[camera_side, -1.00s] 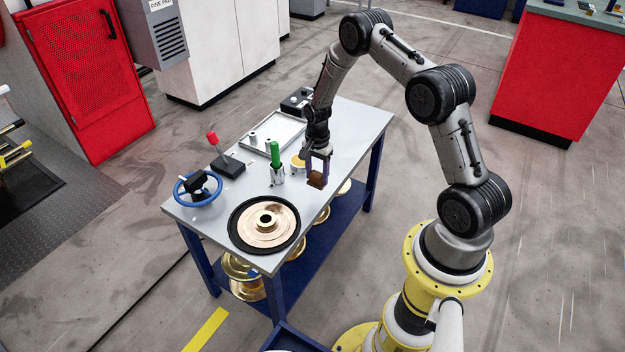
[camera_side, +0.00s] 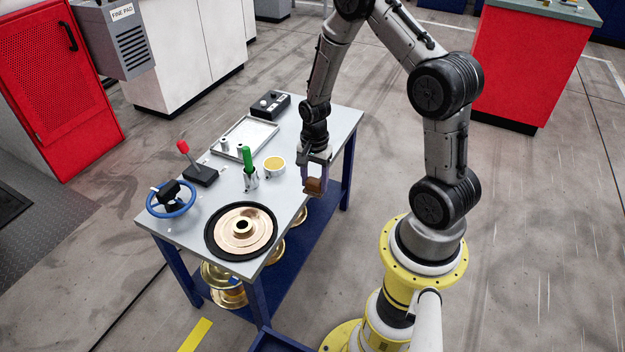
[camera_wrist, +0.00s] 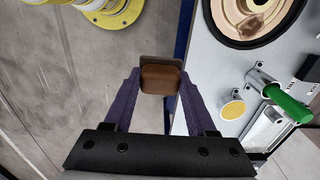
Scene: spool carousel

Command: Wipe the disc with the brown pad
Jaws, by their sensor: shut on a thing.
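The brown pad (camera_side: 315,185) is held between the fingers of my gripper (camera_side: 314,178). In the wrist view the pad (camera_wrist: 160,80) sits between the two purple fingertips (camera_wrist: 160,86), beyond the table's edge and over the floor. The copper-coloured disc (camera_side: 240,227) lies flat with a raised hub at its centre, on a black round base at the table's front corner. In the wrist view the disc (camera_wrist: 238,15) is at the top right, cut off by the frame, with darker smudges on it. My gripper is apart from the disc, to its upper right in the side view.
On the grey table (camera_side: 195,240) stand a green-handled tool in a holder (camera_side: 250,170), a cup with yellow content (camera_side: 274,167), a tray (camera_side: 262,135), a red-knobbed lever (camera_side: 200,172), a blue handwheel (camera_side: 172,198) and a black box (camera_side: 269,104).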

